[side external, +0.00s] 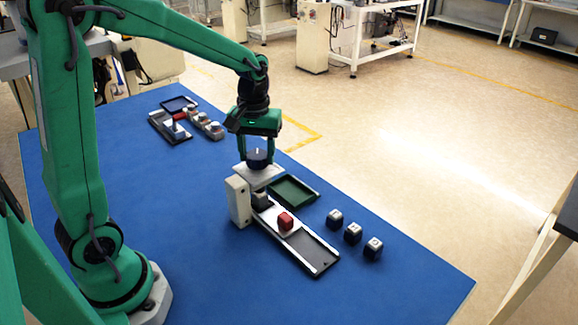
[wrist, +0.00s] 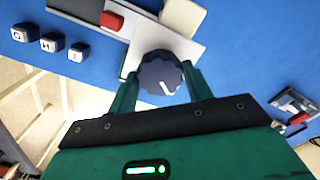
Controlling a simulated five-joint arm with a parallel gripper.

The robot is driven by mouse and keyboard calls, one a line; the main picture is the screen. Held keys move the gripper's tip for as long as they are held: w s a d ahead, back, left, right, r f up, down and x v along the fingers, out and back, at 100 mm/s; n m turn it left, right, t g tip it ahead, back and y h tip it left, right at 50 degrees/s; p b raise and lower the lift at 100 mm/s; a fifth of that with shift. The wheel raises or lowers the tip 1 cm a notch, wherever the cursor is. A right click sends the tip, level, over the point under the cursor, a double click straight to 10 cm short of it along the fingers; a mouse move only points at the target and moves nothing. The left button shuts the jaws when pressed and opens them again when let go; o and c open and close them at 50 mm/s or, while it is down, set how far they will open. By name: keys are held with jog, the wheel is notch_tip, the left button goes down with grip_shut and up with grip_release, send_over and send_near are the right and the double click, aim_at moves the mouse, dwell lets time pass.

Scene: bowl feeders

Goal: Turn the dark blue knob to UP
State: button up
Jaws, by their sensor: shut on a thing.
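The dark blue knob (side external: 258,159) sits on a pale plate (side external: 266,177) beside a white upright block. In the wrist view the knob (wrist: 158,73) has a ridged edge and a white pointer mark slanting toward the gripper palm and to the right. My gripper (side external: 257,150) reaches down from above and is shut on the knob, a green finger on each side. In the wrist view my gripper (wrist: 163,85) also has one finger at either side of it. I cannot read any UP label on the plate.
A white block (side external: 238,201) stands close to the knob, with a track (side external: 314,255) holding a red block (side external: 285,221). A green tray (side external: 293,191) lies right of the knob. Several lettered cubes (side external: 353,233) stand farther right. Another feeder (side external: 170,127) is at the back left.

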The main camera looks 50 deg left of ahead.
aim_at(257, 155)
jog(key=o, duration=1)
jog(key=shift+c, duration=0.2)
jog(key=shift+r, duration=3.95)
jog(key=s+d+m+t, duration=0.2)
jog(key=s+m, duration=0.1)
jog(key=s, duration=0.4)
jog(key=s+d+r+m+t, duration=0.1)
jog(key=s+d+m+t, duration=0.2)
jog(key=s, duration=0.5)
jog(key=shift+m+t, duration=0.3)
jog(key=shift+m, duration=0.5)
